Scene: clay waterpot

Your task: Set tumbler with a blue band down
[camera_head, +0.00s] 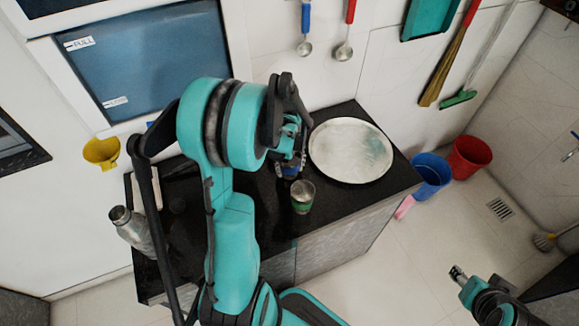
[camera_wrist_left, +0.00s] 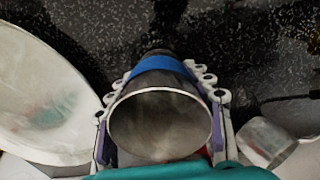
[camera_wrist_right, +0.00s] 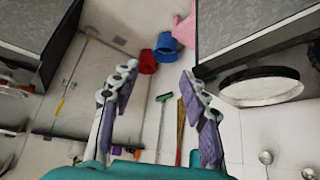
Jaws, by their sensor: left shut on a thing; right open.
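The metal tumbler with a blue band (camera_wrist_left: 163,66) is between the fingers of my left gripper (camera_wrist_left: 160,100), which is shut on it. Its open mouth faces the left wrist camera. In the head view my left gripper (camera_head: 293,158) is over the black counter (camera_head: 262,222), and only a small blue part of the tumbler (camera_head: 288,171) shows under it. I cannot tell whether its base touches the counter. My right gripper (camera_head: 458,275) is open and empty, off to the right over the floor; its spread fingers show in the right wrist view (camera_wrist_right: 158,85).
A green-banded tumbler (camera_head: 302,198) stands close in front of the held one. A large round plate (camera_head: 350,150) lies to the right. A steel bottle (camera_head: 130,228) is at the counter's left end. Blue (camera_head: 432,175) and red (camera_head: 469,157) buckets stand on the floor.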

